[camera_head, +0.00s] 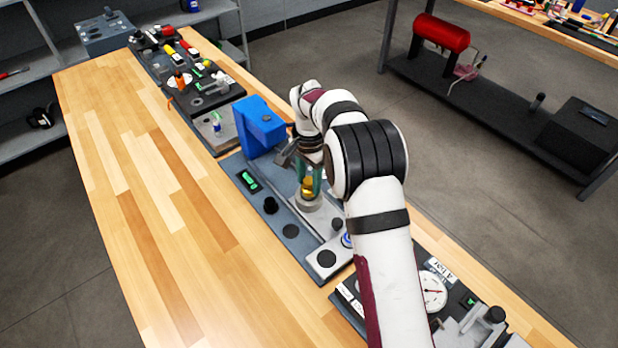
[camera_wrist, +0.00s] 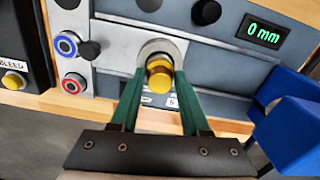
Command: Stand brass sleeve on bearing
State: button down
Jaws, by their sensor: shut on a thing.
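The brass sleeve (camera_head: 308,188) is gold-coloured and short. It shows between the green fingertips of my gripper (camera_head: 309,181) in the head view. In the wrist view the brass sleeve (camera_wrist: 159,78) sits between the two fingertips of my gripper (camera_wrist: 159,72), which is shut on it. The bearing (camera_head: 309,204), a pale metal ring on the grey stand, is directly below the sleeve. In the wrist view the bearing (camera_wrist: 163,46) shows just beyond the sleeve's end. I cannot tell whether the sleeve touches it.
A blue housing (camera_head: 258,127) rises on the stand close to my gripper; it also shows at the right of the wrist view (camera_wrist: 288,115). Black knobs (camera_head: 270,205) and a green 0 mm display (camera_wrist: 264,33) are on the stand. The wooden bench (camera_head: 150,210) is clear at left.

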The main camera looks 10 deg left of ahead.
aim_at(309, 180)
jog(key=shift+f, duration=0.25)
jog(key=shift+c, duration=0.7)
grip_release()
jog(key=shift+r, duration=0.1)
jog(key=shift+r, duration=3.45)
